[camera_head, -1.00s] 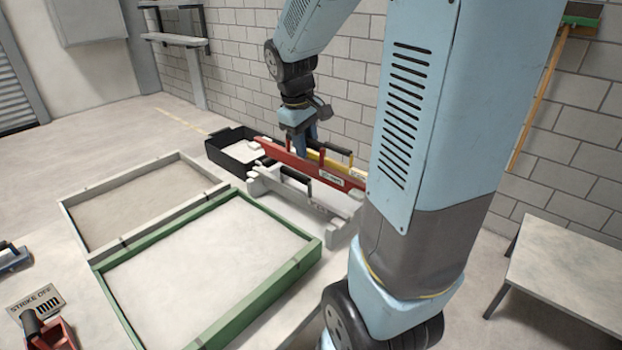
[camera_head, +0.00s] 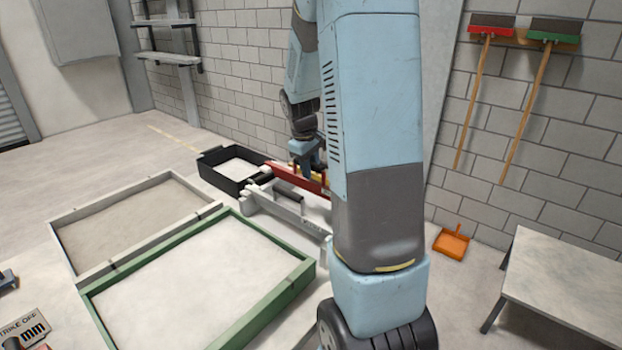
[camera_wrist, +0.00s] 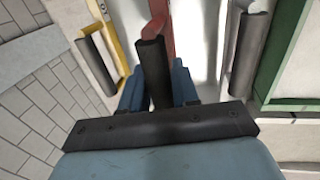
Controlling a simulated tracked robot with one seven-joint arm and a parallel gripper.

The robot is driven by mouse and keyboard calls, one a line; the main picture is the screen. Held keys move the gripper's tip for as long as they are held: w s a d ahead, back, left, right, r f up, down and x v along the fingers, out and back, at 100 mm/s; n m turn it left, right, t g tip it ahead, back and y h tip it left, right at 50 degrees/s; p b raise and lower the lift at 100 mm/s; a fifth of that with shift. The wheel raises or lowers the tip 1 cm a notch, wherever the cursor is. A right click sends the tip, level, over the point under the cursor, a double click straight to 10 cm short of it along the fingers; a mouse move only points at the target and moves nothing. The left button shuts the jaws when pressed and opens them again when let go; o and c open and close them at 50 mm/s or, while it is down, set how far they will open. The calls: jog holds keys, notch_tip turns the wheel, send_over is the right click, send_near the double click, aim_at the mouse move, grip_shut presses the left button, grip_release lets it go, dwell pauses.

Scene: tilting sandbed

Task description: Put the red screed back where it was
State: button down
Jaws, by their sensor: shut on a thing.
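The red screed (camera_head: 284,174) is a long red bar beside the pale rack in the head view. My arm hides its right part. My gripper (camera_head: 307,166) is over it, pointing down. In the wrist view my gripper (camera_wrist: 158,90) is shut on the screed's black handle (camera_wrist: 153,60), with the red bar (camera_wrist: 158,12) beyond. A pale screed (camera_head: 285,208) lies in front of it, and its dark handle (camera_wrist: 250,45) shows right in the wrist view. The yellow screed (camera_wrist: 103,32) is on the other side. I cannot tell whether the red screed rests on the rack.
A green-framed sandbed (camera_head: 210,277) and a pale-framed one (camera_head: 128,212) lie in front. A black tray (camera_head: 220,178) with pale contents stands behind left. A block wall is close behind. An orange dustpan (camera_head: 452,242) and a low table (camera_head: 560,285) are right.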

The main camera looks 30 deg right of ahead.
jog(key=shift+w+d+f, duration=0.15)
jog(key=shift+f, duration=0.55)
jog(key=shift+w+d+f, duration=0.1)
jog(key=shift+d+f, duration=0.05)
jog(key=shift+f, duration=0.6)
jog(key=shift+w+d+f, duration=0.15)
jog(key=shift+f, duration=0.55)
jog(key=shift+f, duration=0.4)
jog(key=c, duration=0.8)
grip_release()
jog(key=shift+c, duration=0.2)
